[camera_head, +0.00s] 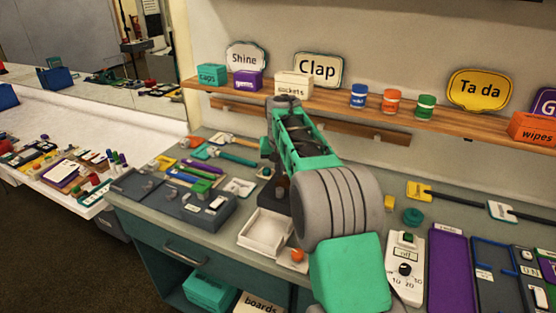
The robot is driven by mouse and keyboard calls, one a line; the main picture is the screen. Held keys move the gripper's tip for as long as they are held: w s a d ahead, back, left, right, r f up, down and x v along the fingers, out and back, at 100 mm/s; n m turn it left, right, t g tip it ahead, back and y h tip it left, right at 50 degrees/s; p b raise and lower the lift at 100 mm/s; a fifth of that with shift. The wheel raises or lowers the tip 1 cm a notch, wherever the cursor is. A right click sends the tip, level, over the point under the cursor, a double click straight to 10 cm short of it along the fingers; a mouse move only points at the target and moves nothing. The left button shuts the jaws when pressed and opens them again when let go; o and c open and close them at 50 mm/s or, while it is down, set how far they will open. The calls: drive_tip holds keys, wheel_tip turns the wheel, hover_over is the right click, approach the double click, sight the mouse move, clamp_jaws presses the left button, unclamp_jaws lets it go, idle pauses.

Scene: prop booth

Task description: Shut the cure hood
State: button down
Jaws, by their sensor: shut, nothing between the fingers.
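I cannot make out a cure hood with certainty. A white control box (404,268) with a green switch marked "off" and a black dial stands on the bench right of my arm. A flat purple panel (451,272) lies beside it; I cannot tell whether it belongs to the hood. My arm reaches over the bench in the middle and hides what is behind it. My gripper (281,190) points down behind the arm, mostly hidden, just above the bench near a white open tray (268,231). It is shut and empty.
A grey tool tray (190,210) with several tools stands left. A wooden shelf (450,118) along the wall holds boxes, jars and signs. An orange knob (297,255) and a teal round piece (412,216) are near my arm. Dark blue frames (490,285) fill the right.

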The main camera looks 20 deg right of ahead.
sight(279, 181)
drive_tip(key=shift+x, duration=1.05)
drive_tip(key=shift+s+a+f, duration=0.1)
drive_tip(key=shift+s+a, duration=0.05)
drive_tip(key=shift+s, duration=0.2)
drive_tip(key=s, duration=0.1)
drive_tip(key=s+a, duration=0.1)
drive_tip(key=shift+s+p, duration=0.3)
drive_tip(key=shift+p, duration=0.05)
drive_tip(key=shift+s+f, duration=0.1)
drive_tip(key=shift+s, duration=0.05)
